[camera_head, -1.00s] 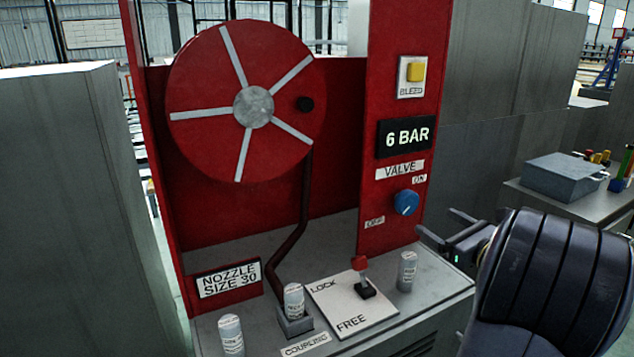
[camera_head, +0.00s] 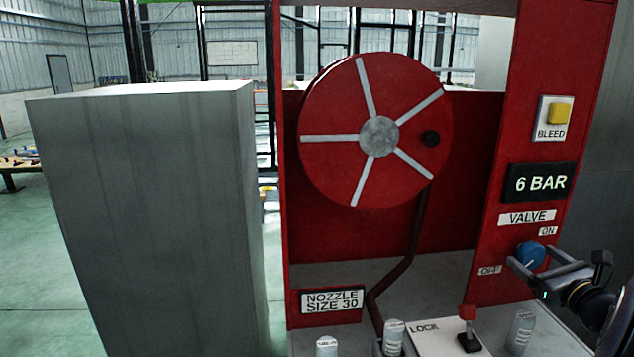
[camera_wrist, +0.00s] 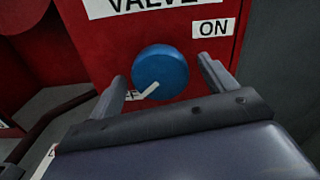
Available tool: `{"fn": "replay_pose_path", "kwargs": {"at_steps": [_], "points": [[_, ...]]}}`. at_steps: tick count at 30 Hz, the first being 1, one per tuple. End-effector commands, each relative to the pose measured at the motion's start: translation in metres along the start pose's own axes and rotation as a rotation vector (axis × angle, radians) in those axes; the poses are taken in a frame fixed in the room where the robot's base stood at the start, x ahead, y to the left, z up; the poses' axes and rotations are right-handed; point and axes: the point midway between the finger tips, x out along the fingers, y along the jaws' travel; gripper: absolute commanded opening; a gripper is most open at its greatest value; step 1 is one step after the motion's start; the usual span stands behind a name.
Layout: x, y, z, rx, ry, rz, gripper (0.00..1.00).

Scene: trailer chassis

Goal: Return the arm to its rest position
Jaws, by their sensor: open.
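My gripper (camera_head: 532,258) is at the lower right of the head view, in front of the blue valve knob (camera_head: 530,254) on the red panel. Its two fingers are apart. In the wrist view the knob (camera_wrist: 161,72) shows between the open fingers, with one finger on each side. I cannot tell whether either finger touches it. The knob's white pointer is turned to the lower left, toward the partly hidden OFF label. The ON label (camera_wrist: 213,28) is at its upper right.
A red hose reel (camera_head: 330,110) stands left of the panel. The display (camera_head: 540,183) reads 6 BAR, below a yellow bleed button (camera_head: 559,113). A red-topped lever (camera_head: 468,325) and several small canisters stand on the bench below. A grey block (camera_head: 150,200) is at the left.

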Motion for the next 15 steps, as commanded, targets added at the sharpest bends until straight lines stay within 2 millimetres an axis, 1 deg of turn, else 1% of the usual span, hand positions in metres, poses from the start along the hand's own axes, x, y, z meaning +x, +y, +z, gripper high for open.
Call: {"fn": "replay_pose_path", "kwargs": {"at_steps": [5, 6, 8, 11, 15], "points": [[-0.002, 0.0, 0.001, 0.029, 0.001, 0.0, 0.79], [-0.005, -0.001, 0.0, 0.036, 0.001, -0.002, 0.79], [-0.013, -0.001, -0.001, 0.034, 0.001, -0.004, 0.79], [-0.031, -0.001, -0.001, 0.033, 0.001, -0.005, 0.79], [-0.059, -0.001, -0.001, 0.034, 0.001, -0.004, 0.79]]}}
